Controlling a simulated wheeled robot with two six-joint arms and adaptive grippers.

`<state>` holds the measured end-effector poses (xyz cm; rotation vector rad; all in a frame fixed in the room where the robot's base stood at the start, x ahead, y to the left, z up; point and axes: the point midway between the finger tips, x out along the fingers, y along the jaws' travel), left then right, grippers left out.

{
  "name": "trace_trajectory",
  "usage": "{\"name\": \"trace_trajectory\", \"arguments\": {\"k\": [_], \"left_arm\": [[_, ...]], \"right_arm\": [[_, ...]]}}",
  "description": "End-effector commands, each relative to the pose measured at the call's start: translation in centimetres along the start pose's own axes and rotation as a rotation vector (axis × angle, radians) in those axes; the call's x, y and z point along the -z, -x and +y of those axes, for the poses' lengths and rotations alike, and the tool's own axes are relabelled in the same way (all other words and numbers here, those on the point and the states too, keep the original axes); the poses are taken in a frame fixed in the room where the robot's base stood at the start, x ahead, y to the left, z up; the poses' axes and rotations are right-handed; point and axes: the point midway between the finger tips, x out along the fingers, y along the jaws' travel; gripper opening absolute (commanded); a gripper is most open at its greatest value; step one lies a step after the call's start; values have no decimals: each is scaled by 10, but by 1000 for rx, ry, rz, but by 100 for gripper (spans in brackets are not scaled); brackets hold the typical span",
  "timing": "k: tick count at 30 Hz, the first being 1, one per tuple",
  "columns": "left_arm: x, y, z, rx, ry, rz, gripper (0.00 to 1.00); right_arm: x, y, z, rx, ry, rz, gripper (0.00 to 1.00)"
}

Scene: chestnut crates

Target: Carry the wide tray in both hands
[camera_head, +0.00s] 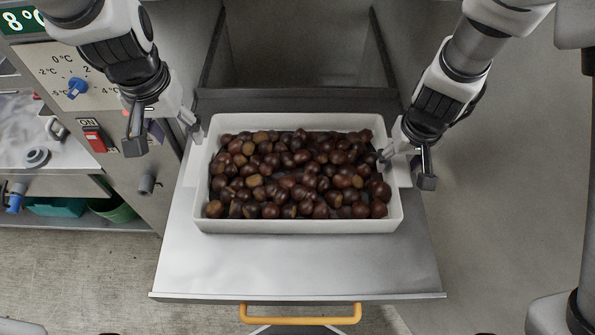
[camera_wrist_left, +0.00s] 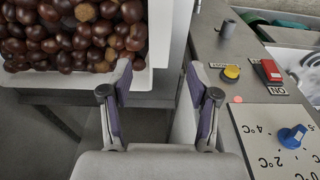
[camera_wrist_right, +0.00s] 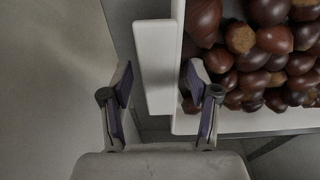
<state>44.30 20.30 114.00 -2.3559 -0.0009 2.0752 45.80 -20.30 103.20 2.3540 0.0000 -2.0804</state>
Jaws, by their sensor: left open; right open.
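The wide white tray (camera_head: 300,226), full of brown chestnuts (camera_head: 295,175), rests level on a metal shelf. It has a flat handle at each short end. My left gripper (camera_head: 163,128) is open and empty, beside the tray's far left corner. My right gripper (camera_head: 406,170) is open at the right handle. In the right wrist view, that handle (camera_wrist_right: 155,65) lies between the spread fingers (camera_wrist_right: 157,88); I cannot tell whether they touch it.
The metal shelf (camera_head: 290,265) is bare in front of the tray, with an orange handle (camera_head: 300,320) below its front edge. A control panel with a red switch (camera_head: 96,141) and blue knob (camera_head: 77,88) stands close to my left gripper.

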Motion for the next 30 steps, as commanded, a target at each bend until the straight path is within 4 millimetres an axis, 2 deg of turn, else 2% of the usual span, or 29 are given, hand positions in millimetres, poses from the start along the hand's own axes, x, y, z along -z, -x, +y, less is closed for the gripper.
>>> {"name": "trace_trajectory", "arguments": {"k": [4,7,15,19,23,30], "left_arm": [[0,11,0,0,0,0,61],[-1,12,0,0,0,-1,61],[0,11,0,0,0,-1,61],[0,11,0,0,0,-1,61],[0,11,0,0,0,-1,61],[0,11,0,0,0,-1,61]], "right_arm": [[0,3,0,1,0,2,61],[1,15,0,1,1,4,61],[0,83,0,0,0,8,61],[-1,109,0,0,0,8,61],[-2,120,0,0,0,4,61],[-2,121,0,0,0,2,61]]}}
